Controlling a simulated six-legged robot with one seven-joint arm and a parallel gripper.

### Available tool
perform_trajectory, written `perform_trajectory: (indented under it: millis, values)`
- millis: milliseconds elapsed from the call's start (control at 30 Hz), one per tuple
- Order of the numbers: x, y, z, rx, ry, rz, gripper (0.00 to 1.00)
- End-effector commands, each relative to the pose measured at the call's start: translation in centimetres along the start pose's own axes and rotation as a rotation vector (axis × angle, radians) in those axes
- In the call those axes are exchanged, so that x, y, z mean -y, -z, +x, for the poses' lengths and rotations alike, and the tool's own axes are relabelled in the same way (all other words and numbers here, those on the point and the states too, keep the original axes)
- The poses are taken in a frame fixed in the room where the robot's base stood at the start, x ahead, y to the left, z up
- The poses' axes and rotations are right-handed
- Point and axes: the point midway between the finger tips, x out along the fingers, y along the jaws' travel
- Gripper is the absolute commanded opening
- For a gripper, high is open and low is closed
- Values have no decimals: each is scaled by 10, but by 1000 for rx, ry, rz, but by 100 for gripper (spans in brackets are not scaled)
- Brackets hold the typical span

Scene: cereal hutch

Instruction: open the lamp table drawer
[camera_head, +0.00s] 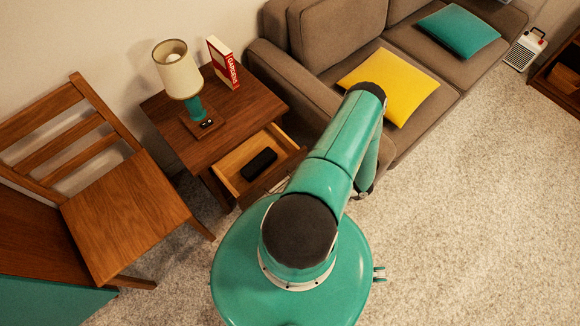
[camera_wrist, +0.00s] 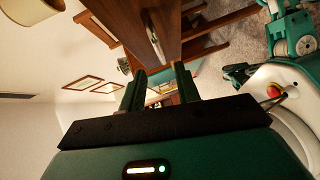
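The lamp table (camera_head: 160,108) is dark brown wood and stands between a chair and the sofa. Its drawer (camera_head: 228,178) is pulled out at the front, showing a pale inside with a black box-like object (camera_head: 259,163) lying in it. My arm stands beside the drawer's right end in the head view; my gripper is hidden there. In the wrist view my gripper (camera_wrist: 160,72) is open, its two dark green fingers apart with nothing between them. The drawer's metal handle (camera_wrist: 153,36) shows on a brown front just past the fingertips, seemingly apart from them.
A lamp (camera_head: 179,72) and a red-and-white book (camera_head: 223,62) stand on the table. A wooden chair (camera_head: 122,215) is close on the left, and a brown sofa (camera_head: 330,45) with yellow and teal cushions on the right. The carpet (camera_head: 480,220) at right is clear.

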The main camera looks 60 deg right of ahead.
Motion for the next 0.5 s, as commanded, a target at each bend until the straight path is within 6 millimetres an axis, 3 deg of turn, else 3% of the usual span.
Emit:
perform_trajectory:
  millis: [200, 500]
  values:
    - [0, 0, -39, 1, 0, -2, 32]
    - [0, 0, -50, 0, -1, 0, 32]
